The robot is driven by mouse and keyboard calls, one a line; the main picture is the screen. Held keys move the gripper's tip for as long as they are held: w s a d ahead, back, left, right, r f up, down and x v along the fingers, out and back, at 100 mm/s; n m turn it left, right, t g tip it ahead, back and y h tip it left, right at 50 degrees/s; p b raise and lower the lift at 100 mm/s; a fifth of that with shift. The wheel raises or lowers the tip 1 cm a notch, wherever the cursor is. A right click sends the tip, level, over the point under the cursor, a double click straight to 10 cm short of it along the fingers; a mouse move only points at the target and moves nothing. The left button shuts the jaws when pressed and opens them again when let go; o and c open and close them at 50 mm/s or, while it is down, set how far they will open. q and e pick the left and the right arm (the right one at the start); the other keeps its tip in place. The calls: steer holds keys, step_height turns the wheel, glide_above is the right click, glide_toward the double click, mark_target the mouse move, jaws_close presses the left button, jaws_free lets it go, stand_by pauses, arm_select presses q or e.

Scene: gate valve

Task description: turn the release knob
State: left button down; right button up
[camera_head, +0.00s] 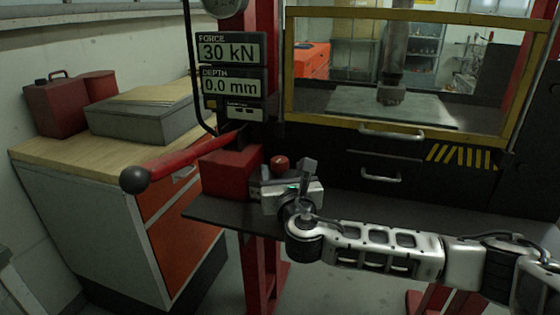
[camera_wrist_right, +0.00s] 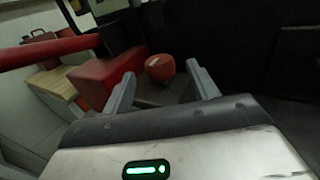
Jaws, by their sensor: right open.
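The release knob (camera_head: 280,163) is a small rounded red knob beside the red pump block, just beyond my right gripper. It also shows in the right wrist view (camera_wrist_right: 160,67), between and slightly beyond the fingertips. My right gripper (camera_wrist_right: 161,80) is open and empty, with one finger on either side of the knob's line. I cannot tell whether a finger touches the knob. In the head view the right gripper (camera_head: 283,172) is partly hidden by its own wrist. My left gripper is not in view.
The red pump block (camera_head: 228,172) stands close left of the gripper. A red lever (camera_head: 190,155) with a black ball end reaches left from it. The dark shelf (camera_head: 225,213) lies below. A yellow-framed press window (camera_head: 400,132) stands behind. The display (camera_head: 230,50) reads 30 kN and 0.0 mm.

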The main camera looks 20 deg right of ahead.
mark_target(281, 168)
steer(key=shift+w+d, duration=0.15)
steer(key=shift+w, duration=0.9)
steer(key=shift+w+d, duration=0.1)
steer(key=shift+w, duration=0.9)
steer(key=c, duration=1)
